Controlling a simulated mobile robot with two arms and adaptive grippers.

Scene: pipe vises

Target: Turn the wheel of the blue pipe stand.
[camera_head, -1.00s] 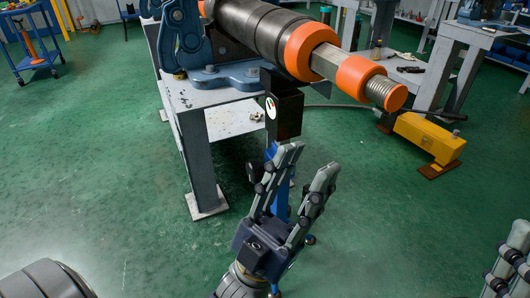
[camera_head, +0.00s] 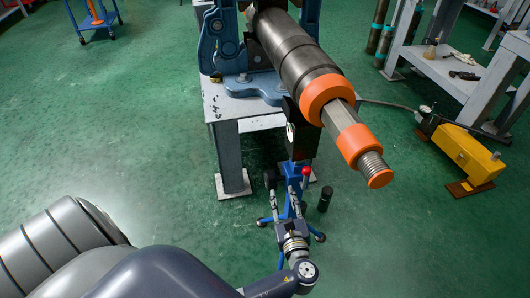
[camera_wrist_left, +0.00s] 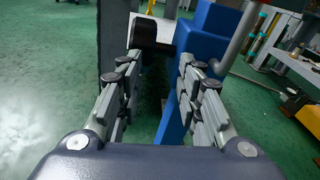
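The blue pipe stand (camera_head: 292,181) stands on the floor below the pipe's free end, with a black upper block and a red-tipped lever. A small dark round part at its left side (camera_head: 268,180) looks like its wheel; a black rounded part, probably the same wheel, shows beyond my fingertips in the left wrist view (camera_wrist_left: 152,32). My left gripper (camera_head: 284,188) is low in front of the stand, fingers spread. In the left wrist view my left gripper (camera_wrist_left: 160,72) is open and empty, with the blue column (camera_wrist_left: 178,105) near its right finger. My right gripper is out of view.
A thick dark pipe (camera_head: 288,47) with orange collars overhangs from the vise on a grey table (camera_head: 228,104). A small black cylinder (camera_head: 325,199) stands right of the stand. A yellow unit (camera_head: 467,152) is at right. Green floor is open at left.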

